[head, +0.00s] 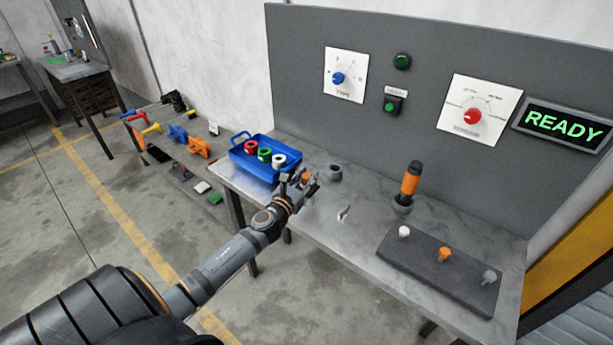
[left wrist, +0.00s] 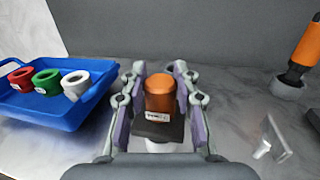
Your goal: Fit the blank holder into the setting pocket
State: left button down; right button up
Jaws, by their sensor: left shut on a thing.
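My left gripper (head: 299,183) is shut on an orange cylinder with a dark square base and a small white label, which I take for the blank holder (left wrist: 160,94). It stands upright between the two fingers in the left wrist view, and its top shows between the fingers in the head view (head: 306,177). The gripper is over the bench, just right of the blue tray. A grey ring-shaped piece (head: 335,172) stands just beyond it. I cannot tell for sure which thing is the setting pocket. My right gripper is not in view.
The blue tray (head: 236,153) holds red, green and white rings. An orange-handled tool (head: 410,180) stands upright in a grey base. A dark rack (head: 420,268) bears white, orange and grey plugs. A small metal piece (head: 343,213) lies on the bench. The panel's display (head: 563,124) reads READY.

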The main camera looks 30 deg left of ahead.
pick_arm(q)
jog(key=shift+f+b, duration=0.65)
jog(key=shift+f, duration=0.1)
jog(key=c, duration=0.9)
grip_release()
jog(key=shift+c, duration=0.2)
jog(key=s+d, duration=0.1)
jog(key=s, duration=1.1)
jog(key=shift+d, duration=0.25)
